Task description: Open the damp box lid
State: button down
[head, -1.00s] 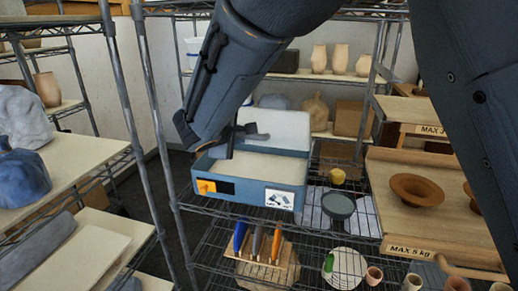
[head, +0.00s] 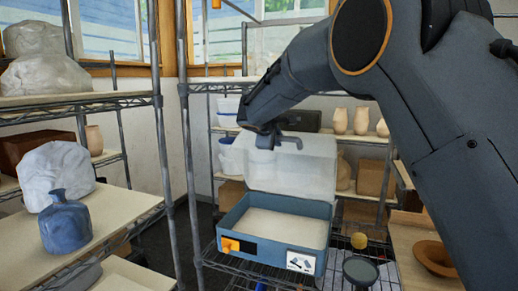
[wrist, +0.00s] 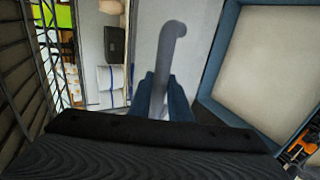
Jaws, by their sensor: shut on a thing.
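The damp box (head: 228,235) is a blue open-topped tray with a pale filling, on a wire shelf. Its translucent white lid (head: 295,170) stands raised behind the box, so the inside is open to view. My gripper (head: 268,138) is at the lid's upper edge, shut on a grey hooked handle (head: 290,140). In the wrist view my blue fingers (wrist: 160,88) close around the handle's stem, and its hooked end (wrist: 174,30) sticks out beyond them. The box rim (wrist: 214,75) shows at the right there. The exact grip contact is partly hidden.
Side shelves on the left hold a blue bottle (head: 65,222) and wrapped clay lumps (head: 55,175). Pale vases (head: 361,121) stand on the back rack. A dark dish (head: 360,271) and a brown bowl (head: 435,258) are right of the box. A shelf post (head: 168,150) stands at the left.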

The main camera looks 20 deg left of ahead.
jog(key=shift+w+d+r, duration=0.1)
jog(key=shift+w+r, duration=0.2)
jog(key=shift+w, duration=0.25)
jog(key=c, duration=1.6)
grip_release()
jog(key=shift+s, duration=0.15)
jog(key=shift+c, duration=0.2)
jog(key=shift+f, duration=0.1)
jog(key=shift+s, duration=0.1)
jog(key=s+r+b, duration=0.2)
jog(key=s+b, duration=0.5)
jog(key=s, duration=0.9)
jog(key=shift+a+r, duration=0.35)
jog(key=shift+a, duration=0.1)
jog(key=shift+s, duration=0.1)
